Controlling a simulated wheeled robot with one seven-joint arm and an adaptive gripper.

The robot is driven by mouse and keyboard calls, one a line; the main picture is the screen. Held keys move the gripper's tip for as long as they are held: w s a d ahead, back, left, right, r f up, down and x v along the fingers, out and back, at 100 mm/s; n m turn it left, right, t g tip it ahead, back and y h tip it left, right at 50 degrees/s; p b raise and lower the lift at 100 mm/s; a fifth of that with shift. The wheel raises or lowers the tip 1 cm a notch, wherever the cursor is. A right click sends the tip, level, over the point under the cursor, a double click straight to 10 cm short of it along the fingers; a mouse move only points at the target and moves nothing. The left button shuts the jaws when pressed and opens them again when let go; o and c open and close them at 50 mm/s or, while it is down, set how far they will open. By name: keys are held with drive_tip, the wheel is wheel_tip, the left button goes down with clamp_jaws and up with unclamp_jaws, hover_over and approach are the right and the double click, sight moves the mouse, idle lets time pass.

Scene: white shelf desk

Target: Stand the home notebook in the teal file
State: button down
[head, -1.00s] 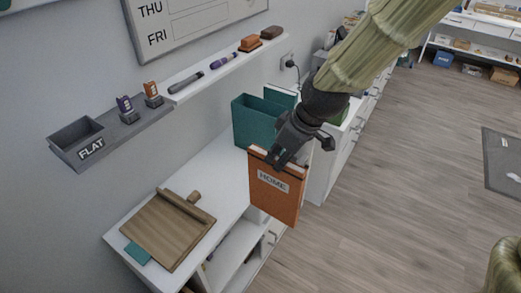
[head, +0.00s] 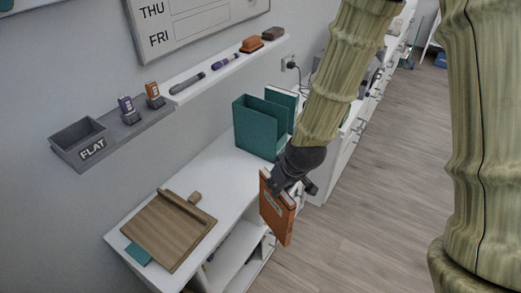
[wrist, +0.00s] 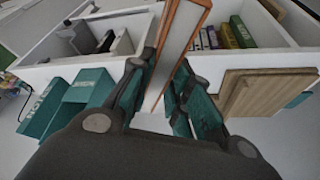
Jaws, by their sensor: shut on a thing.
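The orange home notebook (head: 277,214) hangs upright in the head view, in front of the white desk's edge. My gripper (head: 290,186) is shut on its top edge. In the wrist view my gripper (wrist: 160,95) holds the notebook (wrist: 182,40) between its fingers, seen edge-on. The teal file (head: 262,126) stands on the desk behind and to the left of my gripper, with its open top facing up. It also shows at the left of the wrist view (wrist: 75,100). The notebook is apart from the file, and its label is mostly turned away.
A wooden board (head: 168,228) lies on the near end of the white desk (head: 225,180). Desk space between board and file is clear.

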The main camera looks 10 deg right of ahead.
sight(275, 209)
drive_tip(key=f+m, duration=0.1)
drive_tip(key=f, duration=0.3)
drive_tip(key=w+f+m+h, duration=0.1)
drive_tip(key=f, duration=0.2)
drive_tip(key=w+f+m, duration=0.1)
drive_tip(key=f, duration=0.3)
drive_tip(key=shift+d+f+m, duration=0.3)
drive_tip(key=shift+f+m, duration=0.05)
drive_tip(key=shift+m, duration=0.05)
drive_tip(key=shift+r+p, duration=0.55)
idle(0.5)
